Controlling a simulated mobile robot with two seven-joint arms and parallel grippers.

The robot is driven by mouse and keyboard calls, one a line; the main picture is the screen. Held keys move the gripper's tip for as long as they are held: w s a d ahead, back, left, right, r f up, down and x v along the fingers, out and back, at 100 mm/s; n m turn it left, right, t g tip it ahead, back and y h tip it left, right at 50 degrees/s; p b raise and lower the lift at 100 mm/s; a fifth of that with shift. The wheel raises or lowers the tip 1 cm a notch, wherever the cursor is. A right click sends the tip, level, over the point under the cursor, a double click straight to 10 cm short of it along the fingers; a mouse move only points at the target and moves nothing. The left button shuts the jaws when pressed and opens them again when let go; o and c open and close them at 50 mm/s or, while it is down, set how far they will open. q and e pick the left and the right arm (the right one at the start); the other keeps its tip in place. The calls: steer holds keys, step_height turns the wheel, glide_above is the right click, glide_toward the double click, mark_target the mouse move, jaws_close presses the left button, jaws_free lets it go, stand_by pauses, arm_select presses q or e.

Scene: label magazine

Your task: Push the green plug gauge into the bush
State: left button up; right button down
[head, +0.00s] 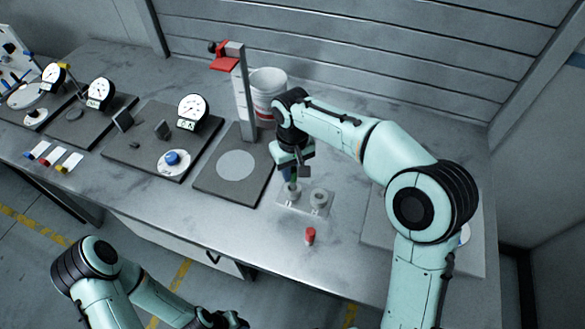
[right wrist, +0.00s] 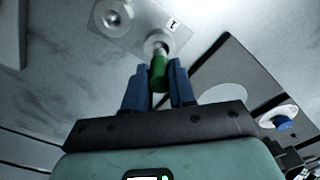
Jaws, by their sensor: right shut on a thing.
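The green plug gauge (right wrist: 158,72) is between the blue fingers of my right gripper (right wrist: 159,88), which is shut on it. Its lower end meets a round metal bush (right wrist: 153,40) on a pale plate; how deep it sits cannot be told. In the head view the right gripper (head: 292,174) is over the left bush of the plate (head: 285,204), with the green gauge (head: 294,184) just showing below the fingers. A second bush (head: 319,198) beside it has nothing in it that I can make out. My left gripper (head: 228,319) is at the bottom edge, partly cut off.
A red plug gauge (head: 310,236) stands on the bench in front of the plate. A dark stand (head: 208,184) with a grey post is to the left, with a white bucket (head: 268,82) behind. Dial gauges (head: 192,110) stand further left. The bench front is mostly clear.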

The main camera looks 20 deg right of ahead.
mark_target(293, 179)
arm_select(q)
steer(key=shift+s+f+b, duration=0.7)
steer(key=shift+s+f, duration=0.05)
steer(key=shift+f, duration=0.25)
arm_select(e)
steer(key=shift+f, duration=1.95)
steer(key=c, duration=0.9)
jaws_free()
steer(key=shift+o, duration=0.2)
step_height(293, 179, up, 13)
steer(key=shift+p, duration=1.2)
arm_select(q)
steer(key=w+r, duration=0.2)
steer(key=r, duration=0.1)
steer(key=shift+w+r, duration=0.1)
steer(key=shift+w, duration=0.2)
arm_select(e)
steer(key=shift+r, duration=0.2)
